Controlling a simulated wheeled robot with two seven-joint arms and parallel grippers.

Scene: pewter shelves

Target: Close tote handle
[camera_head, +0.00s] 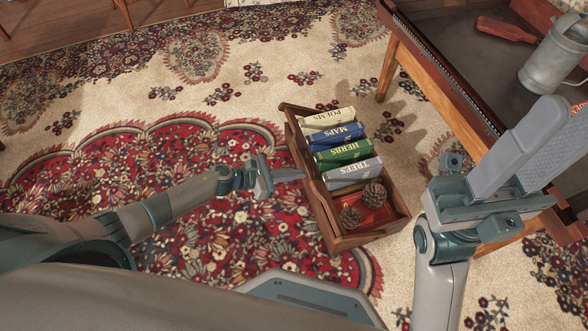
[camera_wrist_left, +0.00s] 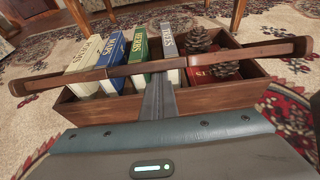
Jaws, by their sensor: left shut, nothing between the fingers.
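The wooden tote (camera_head: 375,233) stands on the rug and holds books and pine cones. Its brown handle (camera_head: 322,205) is tilted over to the tote's left side, along the long wall nearest my left gripper. In the left wrist view the handle (camera_wrist_left: 230,55) crosses the whole picture in front of the books. My left gripper (camera_head: 292,175) is shut and empty, its fingers pointing at the handle's middle. In the left wrist view its fingertips (camera_wrist_left: 159,84) reach the bar; contact is unclear. My right gripper (camera_head: 535,150) is at the right, away from the tote; its finger gap is unclear.
The tote holds a TREES book (camera_head: 352,172), a HERBS book (camera_head: 343,151), a MAPS book (camera_head: 334,134), a POEMS book (camera_head: 329,117), a red book (camera_head: 378,214) and pine cones (camera_head: 374,194). A wooden table (camera_head: 440,98) with a metal can (camera_head: 553,62) stands at right. Rug lies open at left.

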